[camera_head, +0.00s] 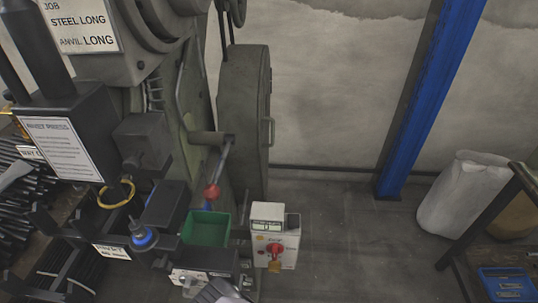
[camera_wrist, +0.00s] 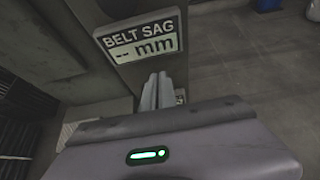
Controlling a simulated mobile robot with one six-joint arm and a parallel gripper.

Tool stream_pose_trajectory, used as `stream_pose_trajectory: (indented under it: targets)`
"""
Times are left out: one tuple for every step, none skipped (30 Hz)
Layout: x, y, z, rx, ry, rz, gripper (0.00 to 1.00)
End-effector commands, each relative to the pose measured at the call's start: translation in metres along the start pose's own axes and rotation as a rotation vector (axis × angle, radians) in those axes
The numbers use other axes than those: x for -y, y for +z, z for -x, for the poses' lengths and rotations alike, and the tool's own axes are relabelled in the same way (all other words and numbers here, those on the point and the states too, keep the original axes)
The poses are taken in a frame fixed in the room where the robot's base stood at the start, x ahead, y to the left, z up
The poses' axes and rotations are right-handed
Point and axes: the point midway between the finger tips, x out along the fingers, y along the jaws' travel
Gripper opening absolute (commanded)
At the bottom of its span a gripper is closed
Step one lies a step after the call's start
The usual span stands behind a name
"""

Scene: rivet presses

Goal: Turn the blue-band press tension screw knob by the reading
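The press (camera_head: 190,120) fills the left of the head view. A dark knob with a blue band (camera_head: 143,238) stands at its front, beside a label plate (camera_head: 112,251); I cannot tell whether it is the tension screw knob. In the wrist view a "BELT SAG" readout (camera_wrist: 140,40) shows dashes before "mm", with no number. My gripper (camera_wrist: 158,92) is just below the readout in that view, its two fingers side by side with no clear gap and nothing seen between them. A grey part at the bottom of the head view (camera_head: 222,291) appears to be my gripper.
A green bin (camera_head: 206,229) and a control box (camera_head: 275,238) with a red knob stand at the press front. A red-balled lever (camera_head: 211,191) hangs above the bin. Racks of dark rods lie left.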

Motion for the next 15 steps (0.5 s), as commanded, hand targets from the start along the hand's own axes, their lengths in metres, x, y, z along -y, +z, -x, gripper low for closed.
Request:
stream_pose_trajectory:
  targets:
    - [0.0019, -0.0007, -0.0005, 0.000, -0.002, 0.000, 0.00]
    - [0.0026, -0.0010, -0.0007, 0.000, -0.002, 0.000, 0.00]
    - [0.0033, -0.0013, -0.0008, 0.000, -0.002, 0.000, 0.00]
    - [0.0039, -0.0015, -0.0009, 0.000, -0.002, 0.000, 0.00]
    - [0.0044, -0.0016, -0.0010, -0.001, -0.002, 0.000, 0.00]
    - [0.0049, -0.0019, -0.0011, -0.001, -0.002, 0.000, 0.00]
    - [0.0053, -0.0020, -0.0012, -0.001, -0.002, 0.000, 0.00]
    - [0.0056, -0.0022, -0.0012, -0.001, -0.002, 0.000, 0.00]
    - [0.0060, -0.0023, -0.0012, -0.001, -0.002, 0.000, 0.00]
    - [0.0061, -0.0024, -0.0012, -0.002, -0.002, 0.001, 0.00]
    - [0.0063, -0.0025, -0.0012, -0.002, -0.002, 0.001, 0.00]
    - [0.0064, -0.0025, -0.0012, -0.002, -0.002, 0.001, 0.00]
    - [0.0065, -0.0026, -0.0012, -0.002, -0.002, 0.001, 0.00]
    - [0.0065, -0.0027, -0.0012, -0.002, -0.002, 0.001, 0.00]
    - [0.0066, -0.0028, -0.0012, -0.002, -0.002, 0.001, 0.00]
